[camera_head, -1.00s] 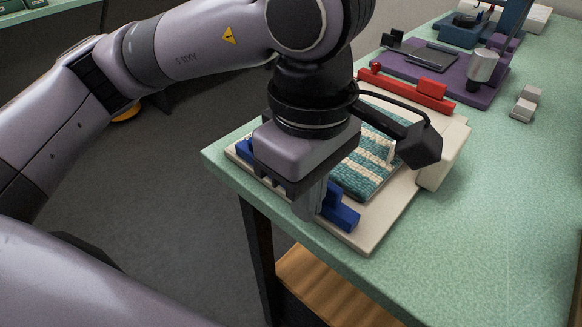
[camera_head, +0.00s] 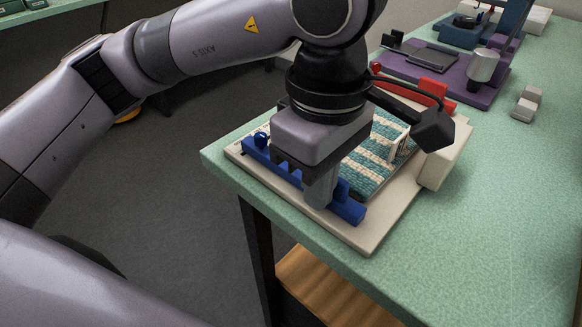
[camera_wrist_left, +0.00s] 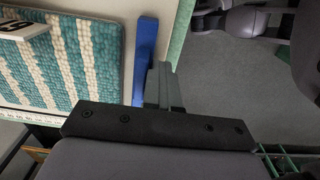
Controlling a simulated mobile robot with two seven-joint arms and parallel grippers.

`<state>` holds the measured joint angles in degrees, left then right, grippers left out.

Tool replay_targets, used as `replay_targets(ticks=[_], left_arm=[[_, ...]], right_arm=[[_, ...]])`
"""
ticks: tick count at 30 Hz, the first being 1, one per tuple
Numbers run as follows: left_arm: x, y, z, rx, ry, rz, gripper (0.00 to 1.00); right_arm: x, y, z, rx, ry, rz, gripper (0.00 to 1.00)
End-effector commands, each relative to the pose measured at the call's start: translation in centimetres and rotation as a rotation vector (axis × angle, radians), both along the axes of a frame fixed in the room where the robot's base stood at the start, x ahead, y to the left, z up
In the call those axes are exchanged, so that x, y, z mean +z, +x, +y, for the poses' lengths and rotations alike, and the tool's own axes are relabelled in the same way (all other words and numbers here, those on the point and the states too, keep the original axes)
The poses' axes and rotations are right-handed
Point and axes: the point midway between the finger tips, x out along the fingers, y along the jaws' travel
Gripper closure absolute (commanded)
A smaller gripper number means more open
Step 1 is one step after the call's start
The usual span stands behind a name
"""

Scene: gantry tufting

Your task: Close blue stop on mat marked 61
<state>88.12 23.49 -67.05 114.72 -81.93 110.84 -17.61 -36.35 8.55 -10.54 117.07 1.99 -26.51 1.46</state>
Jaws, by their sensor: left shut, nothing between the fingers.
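The blue stop (camera_head: 349,209) is a long bar along the near-left edge of a cream board (camera_head: 372,236), partly hidden behind my left gripper. It also shows in the left wrist view (camera_wrist_left: 145,50), beside the mat with a narrow cream strip between them. The mat (camera_head: 372,172) has teal and cream stripes and carries a small white number tag (camera_head: 399,146); in the left wrist view the tag (camera_wrist_left: 22,29) is cut off and its number is not fully readable. My left gripper (camera_head: 319,196) is shut and empty, its fingers pointing down at the stop's outer side. Contact is unclear.
A red bar (camera_head: 430,88) lies along the board's far side, and a cream block (camera_head: 445,160) on its right. A purple fixture (camera_head: 480,92) and small grey blocks (camera_head: 526,106) stand farther back. The green table (camera_head: 500,220) is clear at right; its edge is close on the left.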

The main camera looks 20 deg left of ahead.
Motion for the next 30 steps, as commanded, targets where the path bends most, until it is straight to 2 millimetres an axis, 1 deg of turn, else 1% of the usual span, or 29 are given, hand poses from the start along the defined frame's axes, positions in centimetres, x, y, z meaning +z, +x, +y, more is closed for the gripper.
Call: replay_targets(ticks=[30], left_arm=[[0.1,1.8,-0.6,0.003,-0.001,-0.004,1.00]], right_arm=[[-0.4,-0.1,-0.1,0.002,-0.003,0.002,0.57]])
